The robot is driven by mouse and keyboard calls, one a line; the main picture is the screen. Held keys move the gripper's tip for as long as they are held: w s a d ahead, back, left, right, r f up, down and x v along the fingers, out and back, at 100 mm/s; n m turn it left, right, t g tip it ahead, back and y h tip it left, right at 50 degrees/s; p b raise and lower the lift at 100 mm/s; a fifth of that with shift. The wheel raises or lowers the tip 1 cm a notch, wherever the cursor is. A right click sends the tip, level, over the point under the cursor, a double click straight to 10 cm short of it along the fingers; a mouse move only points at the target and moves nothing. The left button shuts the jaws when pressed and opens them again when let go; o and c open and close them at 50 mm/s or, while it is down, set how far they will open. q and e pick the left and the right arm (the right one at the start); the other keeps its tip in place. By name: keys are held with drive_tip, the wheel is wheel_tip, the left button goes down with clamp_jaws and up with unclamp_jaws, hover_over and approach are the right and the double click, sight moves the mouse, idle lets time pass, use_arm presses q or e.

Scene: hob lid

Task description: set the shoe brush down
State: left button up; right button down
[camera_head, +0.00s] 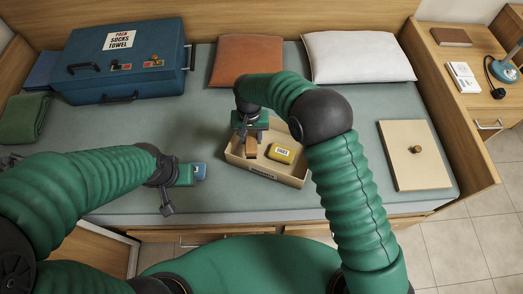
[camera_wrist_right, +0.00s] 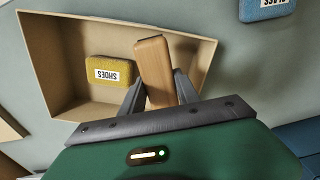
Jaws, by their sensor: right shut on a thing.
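The shoe brush (camera_head: 251,148) is a light-brown wooden block, which also shows in the right wrist view (camera_wrist_right: 153,70). My right gripper (camera_head: 249,135) is shut on it, with a finger on each side in the right wrist view (camera_wrist_right: 155,92). The brush is within the outline of an open tan box (camera_head: 262,168), toward its left side in the head view. I cannot tell whether it touches the box floor. A yellow tin labelled SHOES (camera_head: 281,153) lies in the box beside the brush. My left gripper (camera_head: 184,178) is left of the box; its jaw opening is unclear.
A blue tin (camera_head: 200,171) lies by my left gripper, outside the box. A tan lid with a knob (camera_head: 414,155) lies at the right. A blue suitcase (camera_head: 125,60), a brown cushion (camera_head: 246,58) and a white pillow (camera_head: 358,56) stand behind. The bed between box and lid is partly clear.

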drive_tip(key=f, duration=0.2)
drive_tip(key=f+b, duration=0.1)
drive_tip(key=f, duration=0.4)
drive_tip(key=shift+d+b, duration=0.25)
drive_tip(key=shift+b, duration=0.05)
drive_tip(key=shift+d+f, duration=0.1)
drive_tip(key=shift+f, duration=0.1)
drive_tip(key=shift+r, duration=0.1)
drive_tip(key=c, duration=0.9)
unclamp_jaws()
drive_tip(key=shift+a, duration=0.25)
drive_tip(key=shift+d, duration=0.1)
